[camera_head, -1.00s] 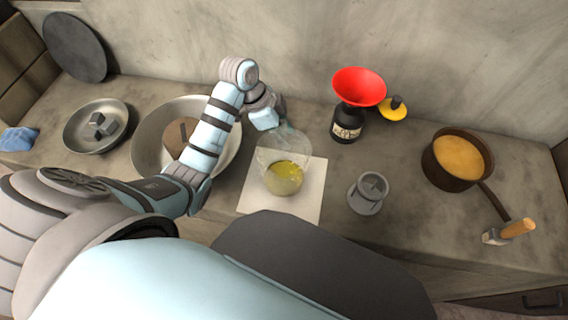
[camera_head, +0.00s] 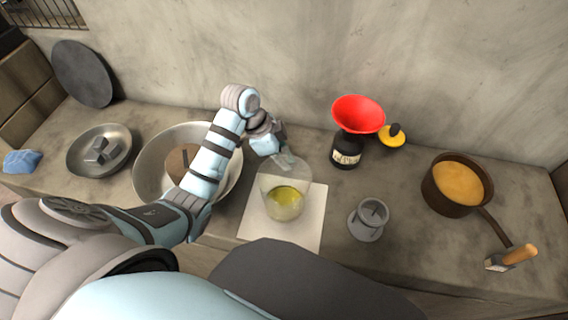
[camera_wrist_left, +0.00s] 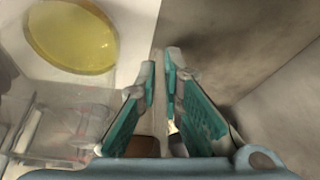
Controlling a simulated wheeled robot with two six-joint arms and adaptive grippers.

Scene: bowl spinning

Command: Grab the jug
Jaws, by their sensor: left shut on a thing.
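The jug (camera_head: 285,205) is clear glass with yellow liquid in the bottom. In the head view it appears upright over a pale square sheet (camera_head: 308,228); I cannot tell whether it touches the sheet. My left gripper (camera_head: 277,158) is at its far upper side, shut on the jug, with the grip itself hard to see. In the left wrist view the teal-padded fingers (camera_wrist_left: 165,95) stand beside the see-through jug wall (camera_wrist_left: 60,120), with the yellow liquid (camera_wrist_left: 75,35) at top left. My right gripper is not in view.
A large metal bowl (camera_head: 228,190) stands left, partly under my left arm.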

